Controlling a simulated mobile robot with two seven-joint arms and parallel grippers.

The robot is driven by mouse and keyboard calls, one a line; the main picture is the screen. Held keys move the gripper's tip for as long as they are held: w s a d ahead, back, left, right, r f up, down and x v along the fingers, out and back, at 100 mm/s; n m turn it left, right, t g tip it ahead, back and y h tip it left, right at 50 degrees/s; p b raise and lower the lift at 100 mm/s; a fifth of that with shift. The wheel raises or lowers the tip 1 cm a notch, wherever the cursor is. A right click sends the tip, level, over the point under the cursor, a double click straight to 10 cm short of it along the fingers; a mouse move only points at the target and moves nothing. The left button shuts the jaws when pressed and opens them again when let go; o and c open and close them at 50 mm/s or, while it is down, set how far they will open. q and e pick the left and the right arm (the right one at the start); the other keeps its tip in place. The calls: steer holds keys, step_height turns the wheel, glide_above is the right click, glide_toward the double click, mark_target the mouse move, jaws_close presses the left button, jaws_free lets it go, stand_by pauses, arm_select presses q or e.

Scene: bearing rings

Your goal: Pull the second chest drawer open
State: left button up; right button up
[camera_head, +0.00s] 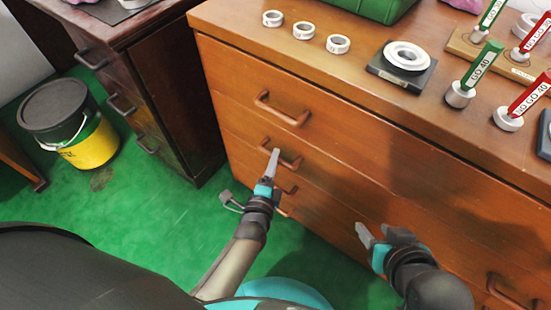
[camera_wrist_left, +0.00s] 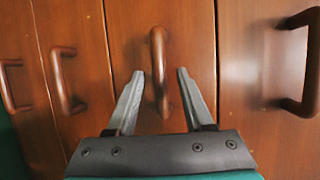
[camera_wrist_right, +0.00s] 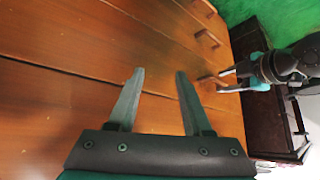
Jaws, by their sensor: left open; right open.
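The wooden chest (camera_head: 330,125) has a column of bar handles on its left side, and its drawers look shut. The second drawer's handle (camera_head: 289,160) is partly hidden by my left gripper (camera_head: 270,168). In the left wrist view that handle (camera_wrist_left: 157,60) shows between the two fingertips of my left gripper (camera_wrist_left: 160,74), one finger on each side. The gripper is open, and I see no clear contact. My right gripper (camera_head: 376,236) is open and empty in front of the chest's lower drawers. The right wrist view shows its fingers (camera_wrist_right: 160,74) facing bare drawer fronts.
The top drawer handle (camera_head: 282,110) is just above, with lower handles (camera_wrist_left: 65,80) beside it in the left wrist view. Rings (camera_head: 304,31), a black-based ring (camera_head: 407,56) and gauges (camera_head: 482,65) stand on the chest top. A dark cabinet (camera_head: 150,85) and bucket (camera_head: 75,125) are left.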

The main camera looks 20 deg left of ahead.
arm_select(q)
steer(key=shift+w+a+f+b, duration=0.15)
steer(key=shift+w+b, duration=0.15)
steer(key=shift+w, duration=0.3)
steer(key=shift+w+d+f+b, duration=0.1)
steer(key=shift+w+b, duration=0.15)
steer(key=shift+w, duration=0.35)
arm_select(e)
steer(key=shift+w+a+t+y, duration=0.35)
steer(key=shift+w+a+t, duration=0.2)
steer(key=shift+a, duration=0.15)
steer(key=shift+w+a+t+y, duration=0.4)
steer(key=shift+a+t, duration=0.15)
steer(key=shift+a, duration=0.15)
arm_select(q)
jaws_close()
